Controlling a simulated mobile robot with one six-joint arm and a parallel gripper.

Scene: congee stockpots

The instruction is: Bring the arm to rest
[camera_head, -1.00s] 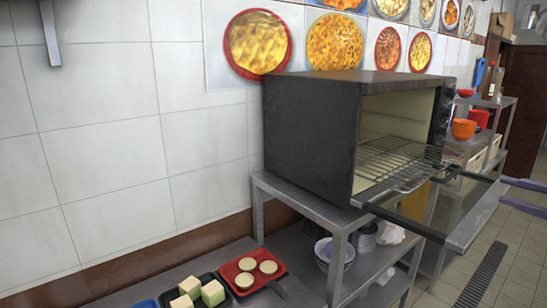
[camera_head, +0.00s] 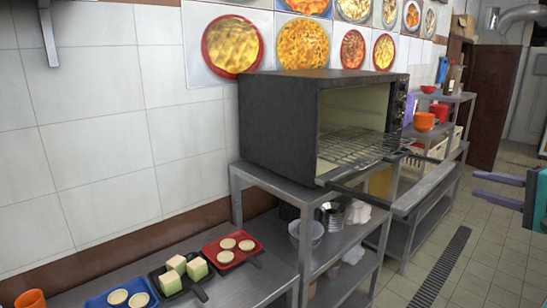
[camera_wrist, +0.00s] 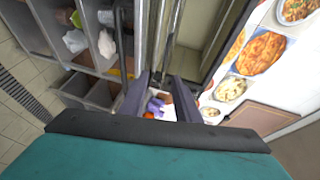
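My gripper (camera_head: 478,183) is at the right edge of the head view, its two purple fingers pointing left with a clear gap and nothing between them. In the wrist view the two fingers (camera_wrist: 161,85) also stand apart. My gripper appears to the right of the dark oven (camera_head: 280,128) and clear of it in the picture. The oven's front is open, and a wire rack (camera_head: 355,150) shows inside. The rest of my arm is mostly outside the head view.
The oven stands on a steel table (camera_head: 262,175) with bowls (camera_head: 306,235) on its lower shelf. A red tray (camera_head: 213,250) and a black pan (camera_head: 198,286) hold food at lower left. A steel shelf unit (camera_head: 432,183) stands behind. Tiled floor (camera_head: 490,255) is open at right.

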